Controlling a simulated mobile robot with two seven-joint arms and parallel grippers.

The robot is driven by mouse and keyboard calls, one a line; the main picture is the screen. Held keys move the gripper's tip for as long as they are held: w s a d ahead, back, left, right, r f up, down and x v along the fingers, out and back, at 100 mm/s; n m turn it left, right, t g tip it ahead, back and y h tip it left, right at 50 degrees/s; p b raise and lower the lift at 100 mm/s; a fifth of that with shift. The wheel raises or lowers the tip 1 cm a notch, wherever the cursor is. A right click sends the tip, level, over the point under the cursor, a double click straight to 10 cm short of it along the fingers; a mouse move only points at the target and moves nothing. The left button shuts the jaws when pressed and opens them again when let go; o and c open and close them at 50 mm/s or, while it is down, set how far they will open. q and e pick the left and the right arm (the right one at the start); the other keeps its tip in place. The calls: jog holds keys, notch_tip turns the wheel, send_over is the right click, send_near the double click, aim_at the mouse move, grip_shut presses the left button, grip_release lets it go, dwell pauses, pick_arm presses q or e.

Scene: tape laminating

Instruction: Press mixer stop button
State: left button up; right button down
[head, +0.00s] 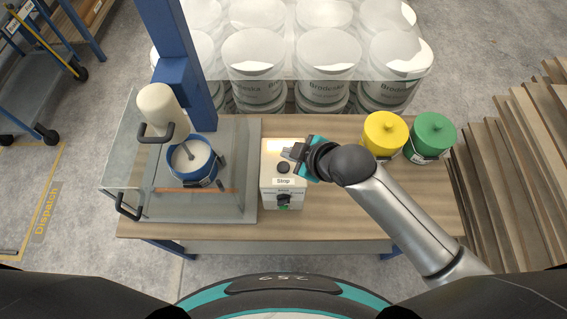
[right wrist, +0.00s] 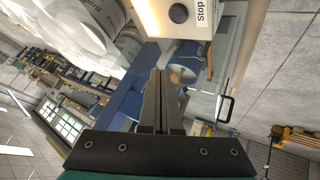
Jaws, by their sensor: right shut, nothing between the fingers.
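The mixer's control box (head: 270,195) is a pale box on the table, right of the mixer. The round black stop button (head: 284,168) is on it, just above a "Stop" label (head: 283,181); the button also shows at the top of the right wrist view (right wrist: 178,13). My right gripper (head: 287,153) is shut and empty, over the back part of the box and slightly behind the button in the head view. Its shut fingers also show in the right wrist view (right wrist: 160,75), apart from the button in the picture. My left gripper is out of view.
The mixer has a blue column (head: 172,40), a cream motor (head: 158,105) and a blue bowl (head: 192,177) behind a clear guard. A yellow tub (head: 384,135) and a green tub (head: 432,135) stand right. White buckets (head: 260,60) stand behind the wooden table (head: 345,205).

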jog(key=w+n, duration=0.1)
jog(key=w+f+n, duration=0.1)
jog(key=w+n, duration=0.1)
jog(key=shift+w+a+f+y, duration=0.15)
jog(key=shift+y, duration=0.15)
jog(key=shift+f, duration=0.1)
jog(key=b, duration=0.8)
send_over(288, 169)
notch_tip(288, 169, down, 7)
jog(key=shift+a+f, duration=0.1)
jog(key=shift+f, duration=0.1)
jog(key=shift+f+b, duration=0.4)
jog(key=shift+f, duration=0.3)
dwell(1.0)
jog(key=shift+f, duration=0.3)
jog(key=shift+f+b, duration=0.35)
jog(key=shift+f, duration=0.15)
dwell(0.7)
jog(key=shift+r, duration=0.1)
jog(key=shift+r+p, duration=0.8)
jog(key=shift+p, duration=0.25)
